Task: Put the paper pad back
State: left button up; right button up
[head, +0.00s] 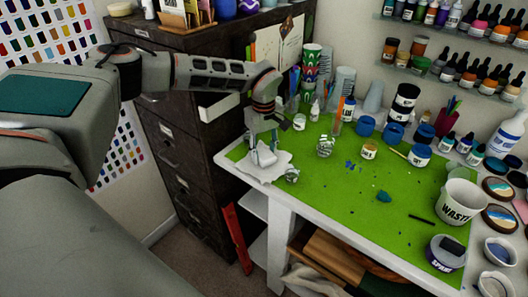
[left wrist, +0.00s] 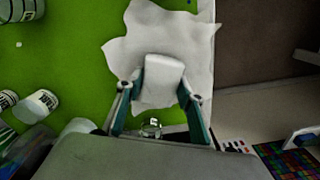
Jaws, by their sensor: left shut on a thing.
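My left gripper (head: 262,152) is at the near left corner of the green work mat (head: 340,190). In the left wrist view its two teal-lined fingers (left wrist: 160,90) are closed on the sides of a small white block, which looks like the paper pad (left wrist: 163,72). A white, ragged-edged sheet (left wrist: 170,35) lies under the block on the mat and table edge; it also shows in the head view (head: 272,171). I cannot tell whether block and sheet are joined, or whether the block touches the table. My right gripper is in neither view.
A small glass jar (head: 292,175) stands right beside the gripper, with another glass jar (head: 325,147) beyond. A dark drawer cabinet (head: 185,150) stands left of the table. A waste cup (head: 458,203) and several paint jars crowd the right side. The mat's middle is mostly clear.

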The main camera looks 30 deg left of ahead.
aim_at(264, 152)
pick_arm(q)
jog(key=shift+f, duration=0.1)
jog(key=o, duration=1.1)
jog(key=shift+o, duration=0.3)
pick_arm(e)
jog(key=shift+s+a, duration=0.1)
pick_arm(q)
jog(key=shift+r, duration=0.6)
notch_tip(264, 152, up, 11)
jog(key=b, duration=0.1)
pick_arm(e)
jog(key=shift+w+a+r, duration=0.25)
jog(key=shift+w+a, duration=0.1)
jog(key=shift+w, duration=0.05)
